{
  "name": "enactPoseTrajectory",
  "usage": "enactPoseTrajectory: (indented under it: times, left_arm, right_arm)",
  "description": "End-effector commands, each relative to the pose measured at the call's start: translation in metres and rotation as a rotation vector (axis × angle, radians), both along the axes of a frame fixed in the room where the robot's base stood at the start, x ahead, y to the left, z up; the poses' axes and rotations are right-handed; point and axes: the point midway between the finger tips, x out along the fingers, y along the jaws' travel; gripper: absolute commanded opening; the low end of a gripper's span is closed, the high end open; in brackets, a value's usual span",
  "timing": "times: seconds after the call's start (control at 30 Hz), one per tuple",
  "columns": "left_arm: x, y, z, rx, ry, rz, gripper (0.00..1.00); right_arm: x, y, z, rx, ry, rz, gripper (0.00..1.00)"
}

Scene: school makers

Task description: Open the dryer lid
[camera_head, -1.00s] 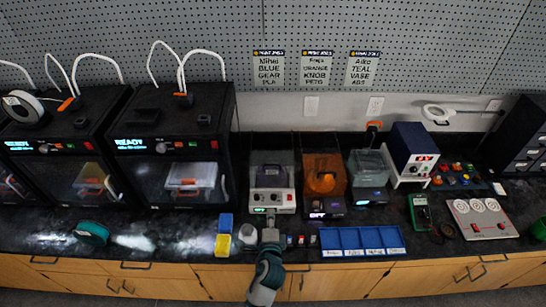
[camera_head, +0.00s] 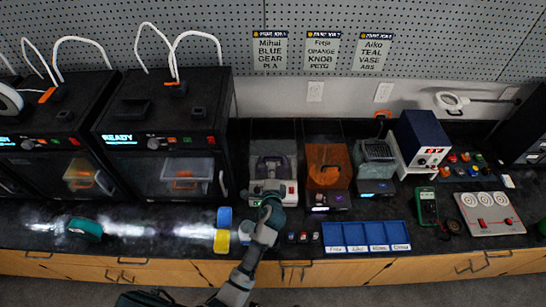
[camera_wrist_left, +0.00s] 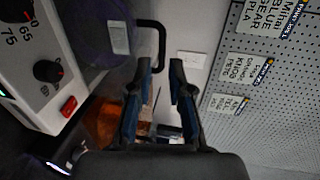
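The dryer (camera_head: 286,191) is a pale box with a grey see-through lid (camera_head: 272,155), on the counter straight ahead; the lid looks shut. In the left wrist view its white knob panel (camera_wrist_left: 45,75) and purplish lid (camera_wrist_left: 95,28) fill the left side. A black bar handle (camera_wrist_left: 160,40) sticks out from the lid. My left gripper (camera_head: 270,203) is at the front of the dryer. In the left wrist view its two fingers (camera_wrist_left: 159,65) are apart and empty, with the handle just beyond the tips, near the gap. Contact is not clear. My right gripper is not in view.
An orange-lidded box (camera_head: 328,165) and a grey-lidded box (camera_head: 374,158) stand close on the dryer's right. A 3D printer (camera_head: 165,145) stands on its left. A blue divided tray (camera_head: 365,236) and yellow and blue bins (camera_head: 222,240) lie near the counter front.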

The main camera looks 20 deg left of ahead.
Motion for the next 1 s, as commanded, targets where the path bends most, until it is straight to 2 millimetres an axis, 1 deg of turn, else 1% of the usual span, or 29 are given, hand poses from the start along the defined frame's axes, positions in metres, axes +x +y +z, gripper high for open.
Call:
enactPoseTrajectory:
  times: [0.03,0.2,0.3,0.4,0.53,0.77,0.8,0.87,1.0]
  left_arm:
    - [0.013,0.002,-0.001,0.003,-0.001,-0.001,0.20]
    - [0.045,0.008,-0.008,0.005,-0.001,-0.001,0.20]
    - [0.059,0.009,-0.011,0.007,-0.001,-0.002,0.20]
    - [0.068,0.012,-0.013,0.007,-0.001,-0.001,0.20]
    - [0.074,0.016,-0.015,0.004,0.000,-0.002,0.20]
    - [0.074,0.020,-0.015,0.001,-0.001,-0.001,0.20]
    - [0.074,0.021,-0.015,0.000,-0.001,-0.001,0.15]
    - [0.074,0.021,-0.015,0.001,-0.001,-0.001,0.00]
    - [0.074,0.019,-0.016,0.003,0.001,0.000,0.00]
  right_arm:
    - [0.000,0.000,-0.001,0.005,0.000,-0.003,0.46]
    - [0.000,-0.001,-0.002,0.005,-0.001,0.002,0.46]
    - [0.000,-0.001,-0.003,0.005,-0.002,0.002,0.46]
    - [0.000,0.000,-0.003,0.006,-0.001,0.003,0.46]
    - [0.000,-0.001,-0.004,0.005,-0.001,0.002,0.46]
    - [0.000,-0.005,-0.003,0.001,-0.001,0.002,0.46]
    - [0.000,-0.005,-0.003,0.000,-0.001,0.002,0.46]
    - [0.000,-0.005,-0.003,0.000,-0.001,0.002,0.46]
    - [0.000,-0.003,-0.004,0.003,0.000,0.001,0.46]
